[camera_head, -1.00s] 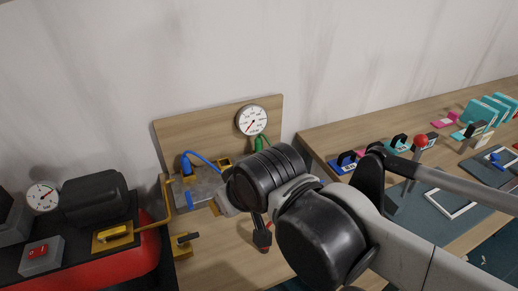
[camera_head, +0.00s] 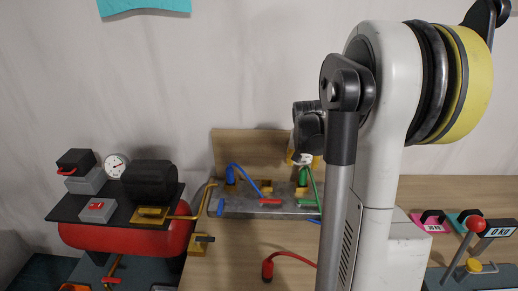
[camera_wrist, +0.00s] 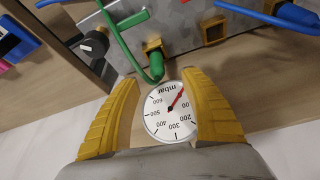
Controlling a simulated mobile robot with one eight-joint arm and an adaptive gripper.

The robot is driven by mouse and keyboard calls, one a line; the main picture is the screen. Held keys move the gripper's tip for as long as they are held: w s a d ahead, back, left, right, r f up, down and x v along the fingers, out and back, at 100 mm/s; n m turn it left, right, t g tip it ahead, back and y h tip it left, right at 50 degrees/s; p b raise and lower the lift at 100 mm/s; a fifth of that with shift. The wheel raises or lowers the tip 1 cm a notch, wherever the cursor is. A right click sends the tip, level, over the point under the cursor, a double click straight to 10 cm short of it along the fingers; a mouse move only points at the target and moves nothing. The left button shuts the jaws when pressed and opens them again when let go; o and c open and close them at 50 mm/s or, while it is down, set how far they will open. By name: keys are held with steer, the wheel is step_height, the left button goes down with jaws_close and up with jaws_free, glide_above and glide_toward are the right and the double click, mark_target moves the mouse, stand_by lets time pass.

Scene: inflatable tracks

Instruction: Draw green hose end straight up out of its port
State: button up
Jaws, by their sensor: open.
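The green hose end (camera_head: 303,177) stands upright at the right of the grey manifold block (camera_head: 240,206). In the wrist view the green hose end (camera_wrist: 157,64) sits at a brass port (camera_wrist: 152,45), and its green hose runs off beside it. My gripper (camera_head: 302,160) is above the hose end in the head view, partly hidden by my arm. In the wrist view my gripper (camera_wrist: 160,85) has its yellow fingers wide apart. The hose end lies just beyond the fingertips, roughly between them, and is not held.
A round mbar gauge (camera_wrist: 171,112) shows between the fingers, close behind the hose end. A blue hose end (camera_head: 230,175) stands at the block's left. An empty-looking brass port (camera_wrist: 214,30) lies between them. A red hose (camera_head: 268,268) lies on the table in front.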

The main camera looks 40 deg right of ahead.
mark_target(304, 169)
steer(key=b+x, duration=0.1)
steer(key=x, duration=0.3)
steer(key=b+x, duration=0.1)
steer(key=x, duration=0.3)
steer(key=b+x, duration=0.2)
steer(key=x, duration=0.2)
steer(key=shift+s+d, duration=0.15)
steer(key=shift+d, duration=0.25)
jaws_close()
steer(key=shift+r, duration=0.15)
steer(key=shift+r+p, duration=1.2)
steer(key=shift+r, duration=0.6)
